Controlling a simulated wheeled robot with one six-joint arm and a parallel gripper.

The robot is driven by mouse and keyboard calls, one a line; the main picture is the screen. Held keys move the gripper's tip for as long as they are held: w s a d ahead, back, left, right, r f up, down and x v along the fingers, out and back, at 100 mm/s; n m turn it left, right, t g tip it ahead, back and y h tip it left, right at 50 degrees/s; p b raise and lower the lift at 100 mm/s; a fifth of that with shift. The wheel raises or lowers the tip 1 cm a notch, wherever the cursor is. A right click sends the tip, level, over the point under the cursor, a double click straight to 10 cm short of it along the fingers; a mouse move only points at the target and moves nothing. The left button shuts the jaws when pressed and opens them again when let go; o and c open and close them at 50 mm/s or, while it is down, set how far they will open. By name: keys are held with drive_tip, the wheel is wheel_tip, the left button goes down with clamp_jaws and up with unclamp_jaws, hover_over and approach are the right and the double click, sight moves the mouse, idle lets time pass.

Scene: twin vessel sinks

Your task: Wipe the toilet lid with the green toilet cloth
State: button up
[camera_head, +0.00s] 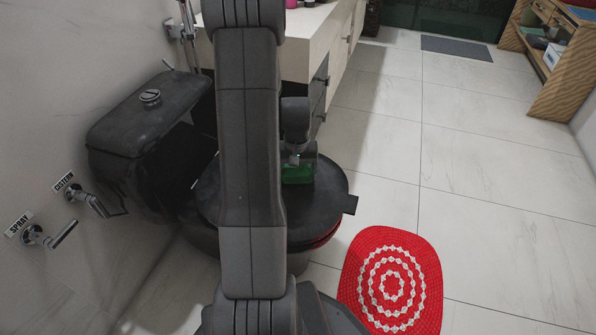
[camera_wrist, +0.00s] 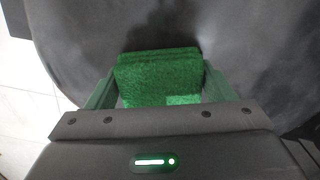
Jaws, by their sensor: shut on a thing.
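The toilet lid (camera_head: 325,190) is dark grey and round, and lies closed over the bowl in the head view. It fills much of the wrist view (camera_wrist: 240,40). My gripper (camera_wrist: 158,92) is shut on the green toilet cloth (camera_wrist: 158,75), a folded block between its two fingers. In the head view the cloth (camera_head: 299,173) is at the lid, below my wrist. It looks to be on or just above the lid surface; I cannot tell if it touches. My arm hides the left middle of the lid.
The dark cistern (camera_head: 135,120) stands at the left by the wall, with spray and cistern taps (camera_head: 85,200) nearby. A pale vanity cabinet (camera_head: 310,45) is behind the toilet. A red and white mat (camera_head: 400,285) lies at the front right.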

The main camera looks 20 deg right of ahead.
drive_tip(key=shift+w+r+p, duration=0.15)
drive_tip(key=shift+r+p, duration=2.15)
drive_tip(key=shift+r, duration=1.35)
drive_tip(key=shift+d, duration=0.1)
